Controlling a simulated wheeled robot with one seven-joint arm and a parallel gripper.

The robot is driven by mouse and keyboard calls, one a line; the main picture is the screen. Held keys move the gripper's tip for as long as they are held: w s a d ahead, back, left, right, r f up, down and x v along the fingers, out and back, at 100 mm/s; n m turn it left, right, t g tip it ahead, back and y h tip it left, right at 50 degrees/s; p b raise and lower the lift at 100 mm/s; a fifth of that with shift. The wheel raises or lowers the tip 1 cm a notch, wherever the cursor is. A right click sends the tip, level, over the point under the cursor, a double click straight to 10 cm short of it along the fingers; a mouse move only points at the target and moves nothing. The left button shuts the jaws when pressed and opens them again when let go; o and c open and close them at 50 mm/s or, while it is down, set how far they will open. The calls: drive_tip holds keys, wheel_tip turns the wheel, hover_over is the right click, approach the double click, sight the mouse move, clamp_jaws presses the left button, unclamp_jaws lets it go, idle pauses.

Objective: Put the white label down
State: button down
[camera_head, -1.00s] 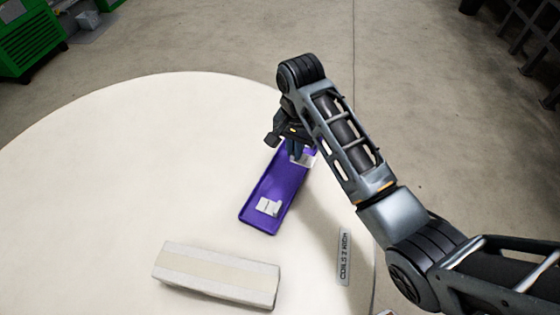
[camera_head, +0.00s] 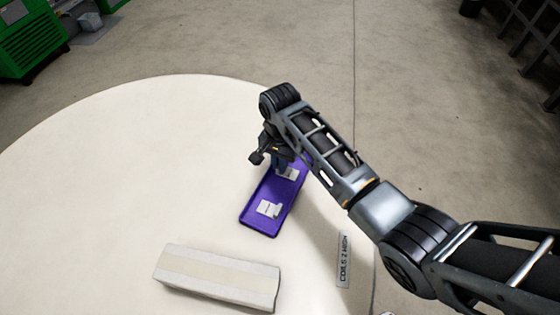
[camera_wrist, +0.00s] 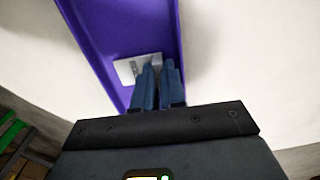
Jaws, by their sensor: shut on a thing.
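The white label (camera_head: 288,174) is at my gripper's fingertips, over the far half of the purple tray. In the wrist view the label (camera_wrist: 125,72) shows beside and behind the blue fingers, with small dark print on it. My gripper (camera_head: 282,167) is shut on it; the fingers also show in the wrist view (camera_wrist: 158,66). The fingers hide part of the label. I cannot tell whether it touches the tray floor. The purple tray (camera_head: 256,222) lies on the round table, and other white pieces (camera_head: 269,209) lie in its near end.
A long pale block (camera_head: 217,275) lies at the table's front. A grey plate marked "COILS 2 HIGH" (camera_head: 343,262) lies near the right table edge. The round cream table (camera_head: 120,190) is clear on the left. A green machine (camera_head: 30,38) stands far off on the floor.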

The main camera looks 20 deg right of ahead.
drive_tip(key=c, duration=1.5)
unclamp_jaws()
drive_tip(key=shift+f, duration=0.15)
wheel_tip(320, 180, up, 12)
drive_tip(key=shift+r+b, duration=0.2)
drive_tip(key=shift+b, duration=0.1)
